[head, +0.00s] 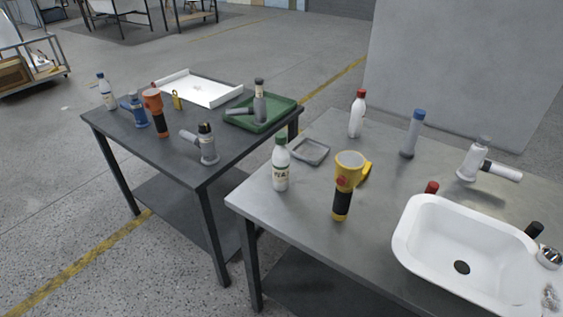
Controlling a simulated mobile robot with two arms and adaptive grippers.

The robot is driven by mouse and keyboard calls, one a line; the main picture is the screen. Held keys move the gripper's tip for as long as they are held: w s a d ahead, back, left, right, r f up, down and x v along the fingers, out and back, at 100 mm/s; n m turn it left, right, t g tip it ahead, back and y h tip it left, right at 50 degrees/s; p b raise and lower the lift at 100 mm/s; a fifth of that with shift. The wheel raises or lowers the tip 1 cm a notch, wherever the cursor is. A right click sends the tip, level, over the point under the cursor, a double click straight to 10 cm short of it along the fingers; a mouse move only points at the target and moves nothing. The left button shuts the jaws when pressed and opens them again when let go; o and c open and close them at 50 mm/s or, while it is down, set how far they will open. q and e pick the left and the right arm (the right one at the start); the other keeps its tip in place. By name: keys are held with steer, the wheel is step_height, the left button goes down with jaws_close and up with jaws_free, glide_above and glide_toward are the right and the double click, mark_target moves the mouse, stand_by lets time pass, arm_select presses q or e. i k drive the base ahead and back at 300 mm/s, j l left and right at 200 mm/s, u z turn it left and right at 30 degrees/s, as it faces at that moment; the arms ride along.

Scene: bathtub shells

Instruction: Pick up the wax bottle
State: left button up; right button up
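No bottle's label can be read clearly enough to tell which is the wax bottle. A white bottle with a green cap and a printed label (281,172) stands upright near the left corner of the near grey table (300,210). A white bottle with a red cap (356,118) stands upright at that table's back edge. A third white bottle with a blue cap (106,94) stands at the far left of the dark table (130,125). Neither of my grippers is in view.
A yellow and black tool (344,182) stands right of the green-capped bottle, with a small grey tray (310,151) behind. A white basin (414,232) fills the near table's right. The dark table holds a green tray (237,122), a white tray (222,100) and several tools.

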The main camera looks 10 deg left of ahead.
mark_target(280, 156)
steer(key=k+j+u, duration=0.1)
steer(key=j+u, duration=0.2)
steer(key=k+j+u, duration=0.1)
steer(key=j+u, duration=0.55)
steer(key=k+j, duration=0.05)
steer(key=j, duration=0.05)
